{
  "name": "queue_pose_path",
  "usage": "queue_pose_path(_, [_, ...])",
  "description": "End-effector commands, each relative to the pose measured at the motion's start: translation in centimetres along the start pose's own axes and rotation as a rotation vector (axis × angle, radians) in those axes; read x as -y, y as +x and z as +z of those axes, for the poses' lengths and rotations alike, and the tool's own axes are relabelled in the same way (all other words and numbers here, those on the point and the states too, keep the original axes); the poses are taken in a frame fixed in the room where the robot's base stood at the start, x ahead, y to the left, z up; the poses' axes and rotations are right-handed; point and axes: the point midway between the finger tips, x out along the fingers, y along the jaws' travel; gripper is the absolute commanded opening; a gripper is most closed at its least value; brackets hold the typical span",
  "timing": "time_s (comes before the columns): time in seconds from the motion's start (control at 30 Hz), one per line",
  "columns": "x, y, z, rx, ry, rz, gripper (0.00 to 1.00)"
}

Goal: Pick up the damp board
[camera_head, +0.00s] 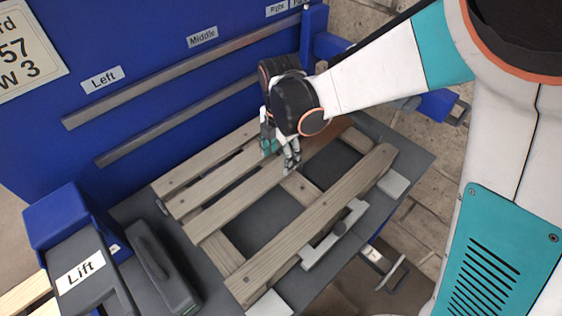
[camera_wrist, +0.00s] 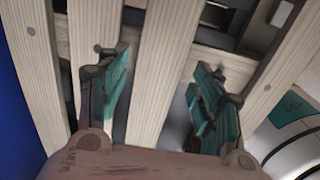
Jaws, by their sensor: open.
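A wooden pallet (camera_head: 318,214) with several slats lies on the grey bed in the head view. I cannot surely tell which slat is the damp board; one slat (camera_head: 240,200) looks browner towards its far end (camera_head: 333,140), beyond my gripper. My gripper (camera_head: 280,158) points down over the slats on the far side of the pallet. In the wrist view my gripper (camera_wrist: 160,78) has its two teal-padded fingers apart, with a pale slat (camera_wrist: 157,60) running between them. Nothing is visibly gripped. Whether the fingers touch the wood is unclear.
A blue panel (camera_head: 140,130) with Left and Middle labels and grey rails rises behind the pallet. A Lift-labelled unit (camera_head: 88,272) and a dark grey block (camera_head: 163,268) stand at the lower left. A pale clamp bar (camera_head: 335,235) sits at the pallet's near side.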

Motion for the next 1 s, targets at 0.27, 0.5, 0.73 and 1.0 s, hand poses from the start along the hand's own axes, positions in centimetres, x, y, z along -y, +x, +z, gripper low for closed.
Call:
queue_pose_path(0.27, [0.1, 3.5, 0.1, 0.0, 0.001, 0.0, 0.6])
queue_pose_path(0.5, [0.1, 3.4, 0.1, 0.0, 0.001, 0.0, 0.49])
queue_pose_path(0.73, [0.1, 3.4, 0.1, 0.0, 0.001, 0.0, 0.18])
queue_pose_path(1.0, [0.1, 3.2, 0.0, 0.0, 0.001, 0.0, 0.18])
